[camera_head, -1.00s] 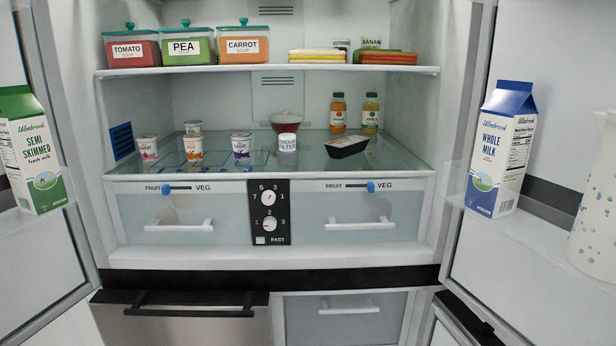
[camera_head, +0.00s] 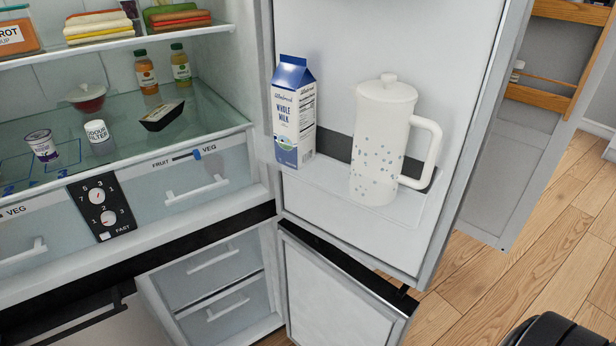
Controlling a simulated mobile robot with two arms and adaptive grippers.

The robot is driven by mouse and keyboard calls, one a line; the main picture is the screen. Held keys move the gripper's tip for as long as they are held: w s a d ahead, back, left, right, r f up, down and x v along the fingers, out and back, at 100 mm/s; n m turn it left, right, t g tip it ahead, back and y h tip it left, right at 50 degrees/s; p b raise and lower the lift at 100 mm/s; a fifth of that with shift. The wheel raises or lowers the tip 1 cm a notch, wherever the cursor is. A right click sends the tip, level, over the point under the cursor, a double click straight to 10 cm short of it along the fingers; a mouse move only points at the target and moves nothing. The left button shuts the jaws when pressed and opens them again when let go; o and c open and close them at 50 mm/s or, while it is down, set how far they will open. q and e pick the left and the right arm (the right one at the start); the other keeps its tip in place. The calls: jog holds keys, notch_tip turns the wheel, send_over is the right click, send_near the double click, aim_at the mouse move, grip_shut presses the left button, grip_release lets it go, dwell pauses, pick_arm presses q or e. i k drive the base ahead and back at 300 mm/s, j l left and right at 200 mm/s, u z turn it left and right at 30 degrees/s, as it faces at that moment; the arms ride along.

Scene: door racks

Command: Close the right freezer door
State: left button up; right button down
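The right freezer door (camera_head: 335,300) is the lower door at the bottom middle. It stands open, its pale inner panel facing me and a black strip along its top edge. The freezer compartment (camera_head: 215,285) to its left shows drawers with light handles. A dark handle (camera_head: 70,318) of the left freezer front shows at the bottom left. Neither gripper shows clearly. A dark rounded part of mine is at the bottom right corner.
The upper right fridge door (camera_head: 400,245) is open above the freezer door. Its shelf holds a whole milk carton (camera_head: 294,112) and a white jug (camera_head: 383,140). Wooden floor (camera_head: 520,240) is clear at the right.

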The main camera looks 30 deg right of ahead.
aim_at(331, 299)
jog(key=l+u, duration=0.15)
jog(key=l, duration=0.3)
jog(key=l+u, duration=0.1)
jog(key=l, duration=0.4)
jog(key=k+l+u, duration=0.15)
jog(key=l, duration=0.3)
jog(key=l+u, duration=0.15)
jog(key=l, duration=0.3)
jog(key=k+l+u, duration=0.1)
jog(key=l, duration=0.35)
jog(key=k+l+u, duration=0.15)
jog(key=l, duration=0.3)
jog(key=k+l+u, duration=0.15)
jog(key=l, duration=0.25)
jog(key=k+l+u, duration=0.1)
jog(key=l, duration=0.3)
jog(key=k, duration=0.1)
